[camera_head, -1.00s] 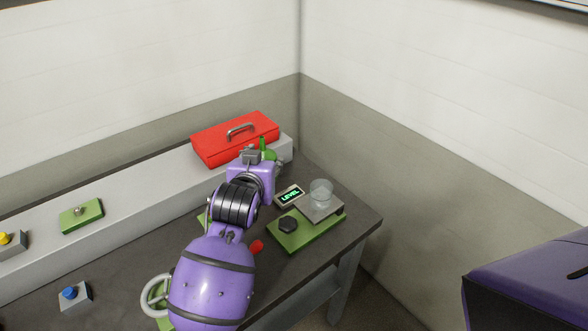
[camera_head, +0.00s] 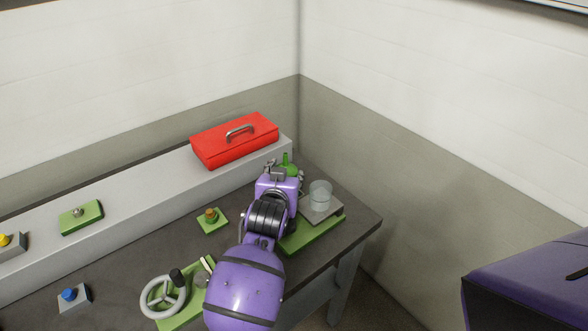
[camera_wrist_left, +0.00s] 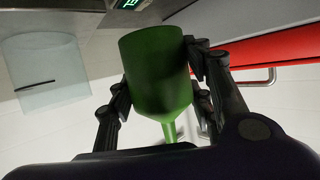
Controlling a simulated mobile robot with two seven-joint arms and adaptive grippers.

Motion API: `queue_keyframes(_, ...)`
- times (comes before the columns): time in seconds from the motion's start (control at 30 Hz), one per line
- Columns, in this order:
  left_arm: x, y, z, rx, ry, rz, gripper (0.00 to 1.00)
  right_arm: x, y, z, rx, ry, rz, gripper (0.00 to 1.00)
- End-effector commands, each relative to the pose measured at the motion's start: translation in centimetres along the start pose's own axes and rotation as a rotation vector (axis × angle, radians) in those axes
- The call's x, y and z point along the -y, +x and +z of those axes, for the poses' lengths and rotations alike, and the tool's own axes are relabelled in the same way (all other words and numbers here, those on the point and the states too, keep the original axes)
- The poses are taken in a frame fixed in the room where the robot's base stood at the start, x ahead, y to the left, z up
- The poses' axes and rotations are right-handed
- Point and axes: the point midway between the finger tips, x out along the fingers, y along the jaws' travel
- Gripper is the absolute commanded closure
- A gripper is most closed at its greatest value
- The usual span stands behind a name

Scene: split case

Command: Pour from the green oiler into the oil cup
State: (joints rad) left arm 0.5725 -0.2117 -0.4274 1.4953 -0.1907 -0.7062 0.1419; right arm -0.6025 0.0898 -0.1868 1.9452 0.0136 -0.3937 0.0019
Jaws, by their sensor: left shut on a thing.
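The green oiler (camera_head: 289,169) is in my left gripper (camera_head: 284,174), near the back right of the bench. Its thin spout points up in the head view, so it looks about upright. In the left wrist view the oiler body (camera_wrist_left: 157,72) sits between the two black fingers (camera_wrist_left: 160,95), which are shut on it. The oil cup (camera_head: 320,192) is a clear glass cup on a grey plate, just right of the oiler and apart from it. It also shows in the left wrist view (camera_wrist_left: 45,72). My right gripper is out of view.
The cup's plate (camera_head: 312,212) stands over a green base (camera_head: 318,234), partly hidden by my left arm. A red toolbox (camera_head: 235,141) is on the raised ledge behind. A small green block (camera_head: 212,221) and a handwheel (camera_head: 163,297) lie left of my arm.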

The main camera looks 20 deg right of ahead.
Motion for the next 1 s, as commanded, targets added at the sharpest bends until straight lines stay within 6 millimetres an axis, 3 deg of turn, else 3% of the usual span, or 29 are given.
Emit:
queue_keyframes(0.43, -0.5, -0.3, -0.4, -0.045, 0.154, -0.063, 0.85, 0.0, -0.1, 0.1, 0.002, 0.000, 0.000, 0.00)
queue_keyframes(1.0, -1.3, -1.7, -3.2, -0.121, 0.410, -0.169, 0.85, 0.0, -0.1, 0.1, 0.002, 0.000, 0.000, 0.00)
